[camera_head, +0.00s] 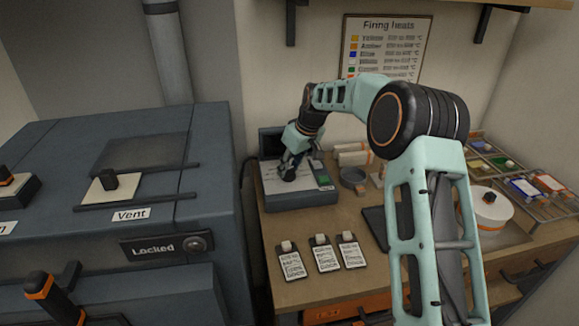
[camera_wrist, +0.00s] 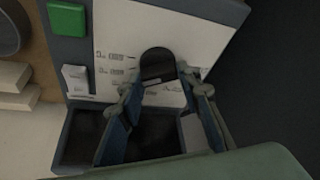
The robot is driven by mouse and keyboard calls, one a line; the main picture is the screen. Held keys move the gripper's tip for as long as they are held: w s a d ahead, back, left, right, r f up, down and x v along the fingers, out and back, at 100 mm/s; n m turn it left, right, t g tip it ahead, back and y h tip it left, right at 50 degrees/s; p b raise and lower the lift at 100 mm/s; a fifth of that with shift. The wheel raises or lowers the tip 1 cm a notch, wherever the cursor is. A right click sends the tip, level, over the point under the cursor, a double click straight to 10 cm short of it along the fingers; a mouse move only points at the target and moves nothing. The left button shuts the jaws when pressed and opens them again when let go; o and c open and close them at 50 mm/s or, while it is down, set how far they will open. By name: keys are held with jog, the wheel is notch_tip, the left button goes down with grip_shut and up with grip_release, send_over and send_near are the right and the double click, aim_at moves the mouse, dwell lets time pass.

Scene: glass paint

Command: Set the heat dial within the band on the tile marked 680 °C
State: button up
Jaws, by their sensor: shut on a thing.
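The heat dial is a dark, rounded knob (camera_wrist: 157,62) on the pale scale face (camera_wrist: 112,45) of a control box. In the head view the box (camera_head: 300,198) stands at the table's back left. My gripper (camera_wrist: 158,82) is shut on the dial, a finger on each side of it. In the head view my gripper (camera_head: 291,165) is over the box's face and hides most of the dial. The scale marks are too blurred to read. Three label cards, left (camera_head: 290,262), middle (camera_head: 324,254) and right (camera_head: 351,250), lie in front; I cannot read which says 680 °C.
A "Firing heats" chart (camera_head: 385,40) hangs on the back wall, partly behind my arm. A green button (camera_wrist: 66,18) sits on the box. A grey kiln (camera_head: 185,235) marked "Locked" stands left. A wire rack (camera_head: 485,152) of coloured pieces and a white round pot (camera_head: 490,208) are right.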

jog(key=shift+f, duration=0.1)
jog(key=o, duration=1.2)
jog(key=shift+c, duration=0.2)
jog(key=v, duration=1.2)
